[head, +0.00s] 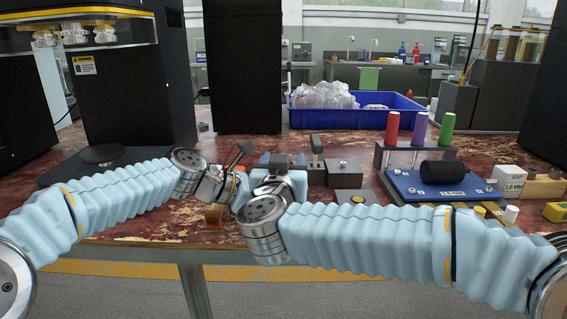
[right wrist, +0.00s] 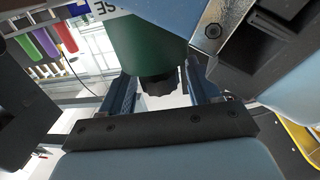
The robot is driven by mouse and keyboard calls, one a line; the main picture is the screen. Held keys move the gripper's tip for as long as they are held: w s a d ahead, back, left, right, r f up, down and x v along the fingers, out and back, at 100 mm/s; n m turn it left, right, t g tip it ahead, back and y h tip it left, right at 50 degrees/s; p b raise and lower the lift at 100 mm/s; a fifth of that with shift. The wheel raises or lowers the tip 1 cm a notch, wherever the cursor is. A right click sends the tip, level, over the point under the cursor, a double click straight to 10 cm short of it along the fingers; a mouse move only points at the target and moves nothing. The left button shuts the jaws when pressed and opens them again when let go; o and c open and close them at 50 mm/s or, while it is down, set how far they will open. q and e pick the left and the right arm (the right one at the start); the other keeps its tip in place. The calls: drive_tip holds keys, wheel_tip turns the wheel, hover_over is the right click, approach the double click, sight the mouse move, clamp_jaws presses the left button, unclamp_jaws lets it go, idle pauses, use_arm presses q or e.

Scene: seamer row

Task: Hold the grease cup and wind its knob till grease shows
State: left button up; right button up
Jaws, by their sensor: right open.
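The grease cup (right wrist: 145,45) is a green cylinder with part of a white label, seen at the top of the right wrist view. Its black ribbed knob (right wrist: 158,84) points toward my right gripper. My right gripper (right wrist: 162,92) is open, with one blue finger on each side of the knob; I see a gap on both sides. In the head view the two wrists meet over the table's front, and my right gripper (head: 272,183) hides the cup. My left gripper (head: 230,186) is close beside it; its fingertips are hidden, so its grip on the cup does not show.
A blue bin (head: 350,119) with clear bags stands at the back. On the right are a rack (head: 412,158) with red, purple and green cylinders, a blue plate (head: 440,187) with a black roller, and a white block (head: 510,178). A small orange-brown block (head: 213,217) lies near the front edge.

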drive_tip(key=s+a, duration=0.1)
drive_tip(key=s, duration=1.1)
drive_tip(key=w+n+y, duration=0.1)
drive_tip(key=w+y, duration=0.1)
drive_tip(key=w, duration=0.2)
drive_tip(key=w+n+y, duration=0.2)
drive_tip(key=w, duration=0.3)
drive_tip(key=w+n+y, duration=0.1)
drive_tip(key=w+y, duration=0.1)
drive_tip(key=w, duration=0.2)
drive_tip(key=shift+w+d+f+n+g+y, duration=0.1)
drive_tip(key=shift+w+d+n+g+y, duration=0.1)
drive_tip(key=shift+w+n+g+y, duration=0.15)
